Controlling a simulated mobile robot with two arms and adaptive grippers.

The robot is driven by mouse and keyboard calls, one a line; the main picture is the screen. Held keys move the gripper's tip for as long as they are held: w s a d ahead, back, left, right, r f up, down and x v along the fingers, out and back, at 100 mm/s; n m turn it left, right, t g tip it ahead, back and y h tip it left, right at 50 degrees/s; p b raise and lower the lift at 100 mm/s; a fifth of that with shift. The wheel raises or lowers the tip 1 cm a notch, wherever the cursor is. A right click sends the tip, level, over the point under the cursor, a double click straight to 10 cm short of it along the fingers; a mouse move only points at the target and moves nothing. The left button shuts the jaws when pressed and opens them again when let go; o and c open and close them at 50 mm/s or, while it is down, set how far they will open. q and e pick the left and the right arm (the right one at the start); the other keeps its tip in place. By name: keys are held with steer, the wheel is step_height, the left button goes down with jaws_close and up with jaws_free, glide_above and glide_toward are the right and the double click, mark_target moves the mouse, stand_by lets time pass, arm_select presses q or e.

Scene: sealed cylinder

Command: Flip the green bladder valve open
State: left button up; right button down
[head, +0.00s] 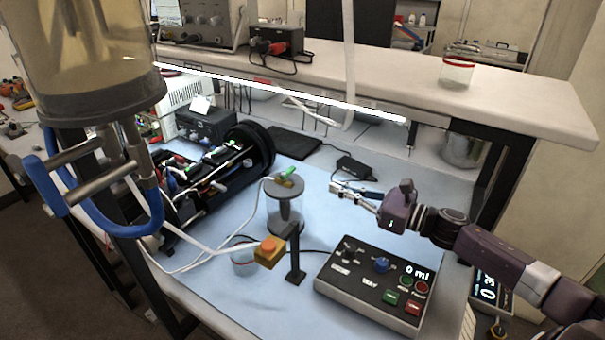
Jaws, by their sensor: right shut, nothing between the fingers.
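A small green valve lever (287,172) sits on top of a clear, grey-capped cylinder (285,209) near the middle of the blue mat. A white tube runs from this top toward the left. The lever's exact angle is too small to tell. My right gripper (335,190) comes in from the right, shut and empty. Its fingertips point left and appear a short way right of the cylinder's top, apart from the lever. My left gripper is out of view.
A control box (374,284) reading 0 ml stands at front right. An orange button on a yellow box (269,251) stands in front of the cylinder. An opened black housing (250,148) lies behind left. A large amber tank (88,50) hangs upper left. A shelf (400,90) spans the back.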

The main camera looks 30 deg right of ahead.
mark_target(293, 172)
steer(key=p+x, duration=0.3)
steer(key=x, duration=0.6)
steer(key=shift+w+a+r+p, duration=0.1)
steer(key=shift+w+r+p, duration=0.1)
steer(key=shift+p, duration=0.15)
steer(key=shift+w+a+f, duration=0.15)
steer(key=shift+w+a, duration=0.2)
steer(key=shift+w, duration=0.1)
steer(key=shift+f, duration=0.1)
